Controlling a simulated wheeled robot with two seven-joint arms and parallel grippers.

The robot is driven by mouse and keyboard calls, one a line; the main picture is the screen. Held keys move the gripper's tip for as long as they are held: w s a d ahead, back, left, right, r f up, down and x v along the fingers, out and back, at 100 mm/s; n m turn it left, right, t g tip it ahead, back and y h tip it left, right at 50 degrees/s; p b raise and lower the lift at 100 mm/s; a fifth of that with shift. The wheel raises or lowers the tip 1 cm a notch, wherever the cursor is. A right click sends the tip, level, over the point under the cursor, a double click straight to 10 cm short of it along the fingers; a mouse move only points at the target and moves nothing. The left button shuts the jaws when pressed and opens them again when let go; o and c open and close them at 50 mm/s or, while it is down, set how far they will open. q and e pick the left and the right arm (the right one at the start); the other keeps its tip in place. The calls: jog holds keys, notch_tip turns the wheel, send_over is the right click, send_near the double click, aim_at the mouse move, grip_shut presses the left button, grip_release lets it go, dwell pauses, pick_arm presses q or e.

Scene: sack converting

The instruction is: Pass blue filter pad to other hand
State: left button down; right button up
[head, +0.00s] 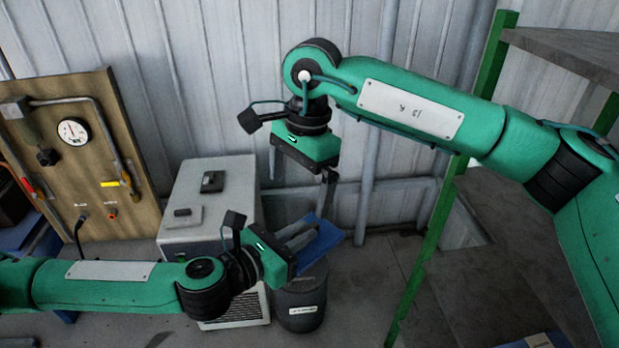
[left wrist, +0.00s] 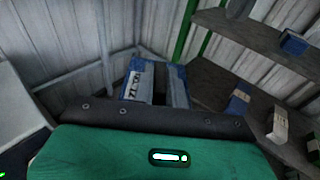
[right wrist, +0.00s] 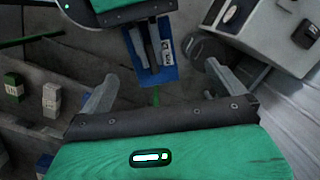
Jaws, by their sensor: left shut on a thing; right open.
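The blue filter pad (head: 326,237) is held in the fingers of my left gripper (head: 303,236), above a dark bin. The pad also shows in the left wrist view (left wrist: 181,88), with a white printed label on its left part and the fingers' place dark at its middle. In the right wrist view the pad (right wrist: 168,76) lies between and beyond the open fingers of my right gripper. My right gripper (head: 300,184) is open and empty, pointing down, above the left gripper and pad and apart from them.
The dark bin (head: 301,312) with a label stands on the floor. A white cabinet (head: 212,188) stands left of it. A wooden board with a gauge (head: 72,131) leans at the left. A green-framed shelf (head: 490,50) stands at right; several small boxes sit on shelves in the left wrist view.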

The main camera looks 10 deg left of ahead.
aim_at(328, 236)
jog(key=shift+t+h, duration=0.4)
jog(key=shift+h, duration=0.3)
jog(key=f, duration=0.3)
jog(key=d+f, duration=0.1)
jog(key=f, duration=0.7)
jog(key=shift+d+f, duration=0.1)
jog(key=shift+d, duration=0.3)
jog(key=c, duration=0.9)
pick_arm(q)
jog(key=c, duration=1.3)
grip_release()
jog(key=shift+c, duration=0.2)
